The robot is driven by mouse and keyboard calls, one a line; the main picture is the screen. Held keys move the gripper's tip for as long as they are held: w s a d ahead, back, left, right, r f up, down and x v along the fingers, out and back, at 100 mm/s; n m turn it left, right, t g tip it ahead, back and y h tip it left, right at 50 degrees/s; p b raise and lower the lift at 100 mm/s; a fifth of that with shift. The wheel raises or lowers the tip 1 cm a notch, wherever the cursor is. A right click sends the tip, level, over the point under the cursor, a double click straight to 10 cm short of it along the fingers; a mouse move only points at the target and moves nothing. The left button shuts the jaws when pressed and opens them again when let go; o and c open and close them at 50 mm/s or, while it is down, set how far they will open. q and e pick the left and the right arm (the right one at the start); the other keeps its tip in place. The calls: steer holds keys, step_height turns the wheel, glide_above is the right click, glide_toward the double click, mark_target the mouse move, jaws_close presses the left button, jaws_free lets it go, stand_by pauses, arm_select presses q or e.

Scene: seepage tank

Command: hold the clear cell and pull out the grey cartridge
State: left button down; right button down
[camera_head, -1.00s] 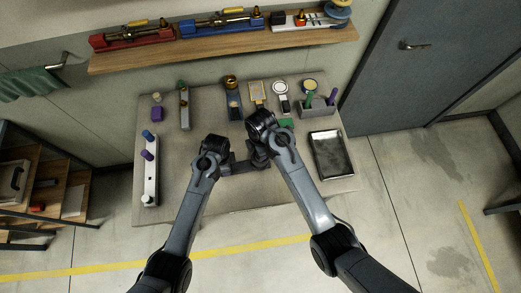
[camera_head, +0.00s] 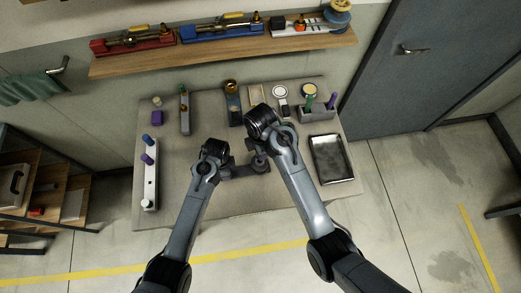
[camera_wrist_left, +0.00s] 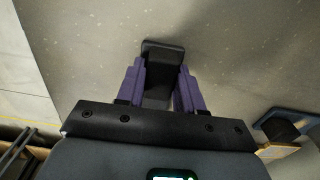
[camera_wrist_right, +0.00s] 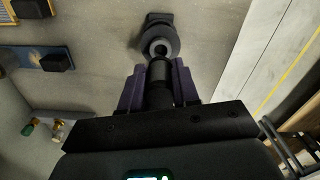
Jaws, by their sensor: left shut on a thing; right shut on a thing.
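In the head view, a low dark fixture (camera_head: 240,171) lies near the table's front middle, with a round dark upright part (camera_head: 260,162) at its right end; this looks like the cell, though no clear wall is distinct. My left gripper (camera_wrist_left: 160,85) is shut on a dark block (camera_wrist_left: 163,50) of it. My right gripper (camera_wrist_right: 158,80) is shut on a dark cylinder, which I take as the grey cartridge (camera_wrist_right: 158,97). A round grey collar (camera_wrist_right: 160,45) shows just beyond its tips. I cannot tell whether the cylinder still sits in the collar.
A white rack (camera_head: 151,185) with purple and blue pieces stands at the table's left. A dark tray (camera_head: 331,158) lies at right, a grey holder (camera_head: 317,114) behind it. Several small items line the back edge. Bare table lies between the rack and my left arm.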

stand_by(0.4)
arm_select(q)
steer(key=c, duration=0.6)
jaws_free()
steer(key=shift+c, duration=0.2)
steer(key=shift+r, duration=0.1)
step_height(320, 180, up, 12)
steer(key=shift+f, duration=0.2)
step_height(320, 180, down, 12)
steer(key=shift+r, duration=0.1)
arm_select(e)
steer(key=shift+f, duration=0.45)
stand_by(0.3)
